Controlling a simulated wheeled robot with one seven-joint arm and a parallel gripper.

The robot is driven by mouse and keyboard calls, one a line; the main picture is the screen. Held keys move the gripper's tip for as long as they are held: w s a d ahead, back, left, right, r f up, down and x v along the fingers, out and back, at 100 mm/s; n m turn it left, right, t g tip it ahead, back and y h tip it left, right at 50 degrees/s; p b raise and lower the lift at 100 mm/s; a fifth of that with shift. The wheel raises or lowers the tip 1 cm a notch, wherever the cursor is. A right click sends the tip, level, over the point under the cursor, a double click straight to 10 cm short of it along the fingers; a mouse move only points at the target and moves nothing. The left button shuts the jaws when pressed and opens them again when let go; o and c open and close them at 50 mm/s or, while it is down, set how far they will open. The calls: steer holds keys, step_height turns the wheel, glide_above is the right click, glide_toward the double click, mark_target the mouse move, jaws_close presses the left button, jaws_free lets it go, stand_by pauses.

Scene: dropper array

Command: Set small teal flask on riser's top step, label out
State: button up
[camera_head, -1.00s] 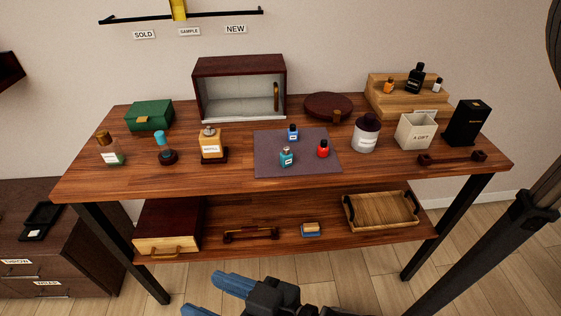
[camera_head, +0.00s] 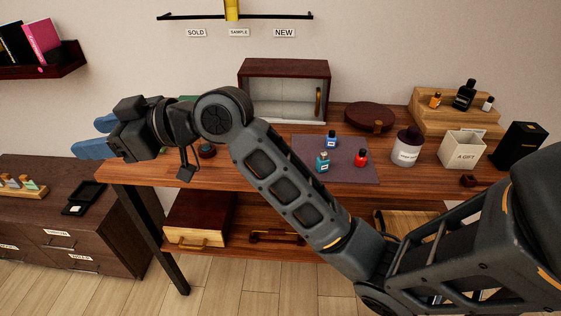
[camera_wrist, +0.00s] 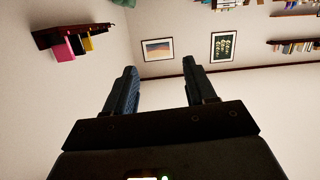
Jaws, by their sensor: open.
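The small teal flask (camera_head: 322,161) stands upright on the dark grey mat (camera_head: 366,173) on the table, with its pale label facing the head camera. A blue flask (camera_head: 331,139) stands behind it and a red flask (camera_head: 361,157) to its right. My gripper (camera_head: 92,136) is open and empty, raised above the table's left end, far left of the teal flask. The wrist view shows its two fingers (camera_wrist: 160,88) apart with nothing between them.
A display box (camera_head: 284,68) and round dark case (camera_head: 369,117) stand at the table's back. A white jar (camera_head: 406,148), gift box (camera_head: 461,150) and black box (camera_head: 517,146) line the right. My arm hides the table's left middle. A wall shelf (camera_head: 50,63) is beyond my gripper.

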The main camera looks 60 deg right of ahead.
steer(key=s+d+f+n+g+h, duration=0.2)
steer(key=d+f+n+g, duration=0.15)
steer(key=d, duration=0.55)
steer(key=g+h+b, duration=0.1)
steer(key=g+h, duration=0.4)
steer(key=g, duration=0.6)
glide_above(324, 152)
steer(key=f, duration=1)
steer(key=shift+s+a, duration=0.15)
steer(key=shift+a, duration=0.1)
steer(key=shift+f, duration=0.3)
steer(key=shift+d+f+p, duration=0.15)
steer(key=shift+f+p, duration=0.3)
steer(key=shift+f, duration=3)
jaws_close()
